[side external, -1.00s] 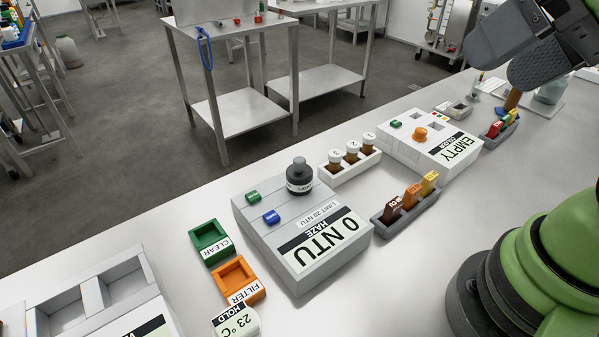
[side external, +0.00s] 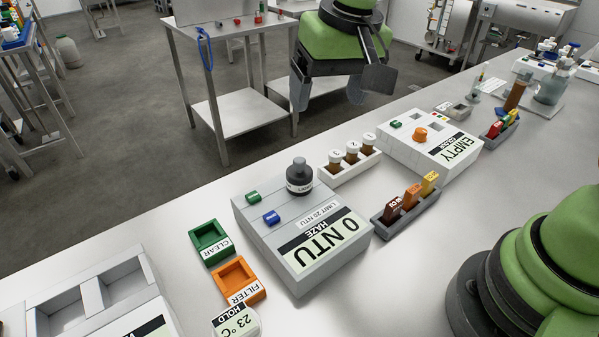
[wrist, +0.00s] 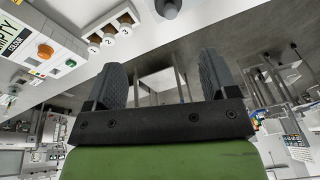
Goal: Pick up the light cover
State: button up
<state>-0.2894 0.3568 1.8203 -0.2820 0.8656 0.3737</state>
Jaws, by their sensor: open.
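The light cover (side external: 299,179) is a dark grey round cap with a narrower knob on top and a white label band. It stands upright on the back of the grey haze meter (side external: 335,270), which reads 0 NTU. In the wrist view the light cover (wrist: 168,8) shows at the top edge, partly cut off. My gripper (side external: 328,95) is open and empty, its fingers pointing down, above and beyond the light cover in the side view. In the wrist view my gripper's two fingers (wrist: 162,78) are wide apart with nothing between them.
A white rack (side external: 349,167) of several numbered vials stands right of the light cover. The colour meter (side external: 440,155) is farther right. A grey holder (side external: 405,210) with coloured pieces lies in front. Green (side external: 210,243) and orange (side external: 238,280) trays sit left of the haze meter.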

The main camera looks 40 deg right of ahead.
send_over(300, 161)
jog(key=s, duration=0.1)
jog(key=shift+g+h, duration=0.4)
jog(key=f, duration=0.5)
jog(key=shift+s+a+f, duration=0.15)
jog(key=shift+a+f, duration=0.1)
jog(key=shift+f, duration=0.1)
jog(key=f, duration=0.4)
jog(key=shift+w+f, duration=0.2)
jog(key=shift+w, duration=0.15)
jog(key=f, duration=0.4)
jog(key=w+f, duration=0.1)
jog(key=shift+d+f, duration=0.3)
jog(key=shift+f, duration=0.1)
jog(key=c, duration=1)
jog(key=shift+c, duration=0.3)
